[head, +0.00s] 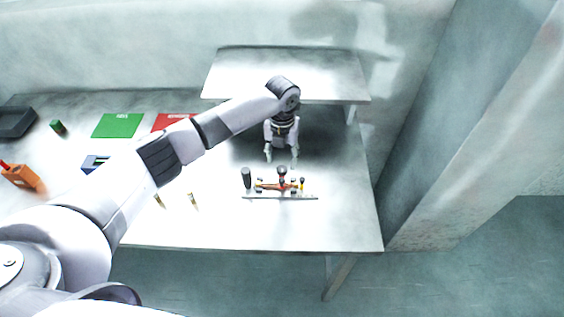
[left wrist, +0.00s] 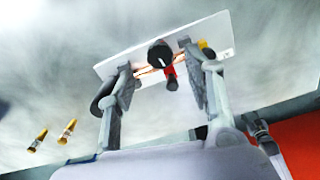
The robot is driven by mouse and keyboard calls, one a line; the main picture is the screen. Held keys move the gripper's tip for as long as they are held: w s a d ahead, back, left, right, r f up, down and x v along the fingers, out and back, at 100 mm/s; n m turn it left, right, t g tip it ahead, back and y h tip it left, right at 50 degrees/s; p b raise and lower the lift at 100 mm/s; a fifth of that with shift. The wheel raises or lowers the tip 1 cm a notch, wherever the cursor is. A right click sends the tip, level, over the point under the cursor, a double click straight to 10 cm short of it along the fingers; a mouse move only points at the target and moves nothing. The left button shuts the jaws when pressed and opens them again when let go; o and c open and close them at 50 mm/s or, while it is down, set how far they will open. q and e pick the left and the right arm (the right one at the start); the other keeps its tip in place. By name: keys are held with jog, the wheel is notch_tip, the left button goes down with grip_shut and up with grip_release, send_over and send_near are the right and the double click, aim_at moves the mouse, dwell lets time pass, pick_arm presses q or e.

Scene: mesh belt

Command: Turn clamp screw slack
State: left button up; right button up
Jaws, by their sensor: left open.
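The clamp fixture is a pale plate (head: 257,197) on the table in the head view, carrying a copper-coloured bar (head: 268,187), small bolts and black knobs. One black knob (head: 282,171) stands at its middle, and a taller dark cylinder (head: 246,177) stands at its left end. I cannot tell for certain which part is the clamp screw. My left gripper (head: 281,156) is open and empty, pointing down just behind the fixture. In the left wrist view, the plate (left wrist: 115,68) and the round black knob (left wrist: 160,53) show between and beyond the open fingers (left wrist: 160,90).
A raised shelf (head: 285,70) stands behind the gripper. Green (head: 118,125) and red (head: 172,121) mats, a blue block (head: 95,163), an orange holder (head: 22,177) and a dark tray (head: 16,121) lie to the left. Two small yellow-tipped pieces (head: 193,200) lie left of the fixture. The table's front right is clear.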

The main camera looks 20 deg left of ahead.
aim_at(282, 169)
pick_arm(q)
jog(key=shift+f+p, duration=0.3)
jog(key=shift+f, duration=2)
grip_shut()
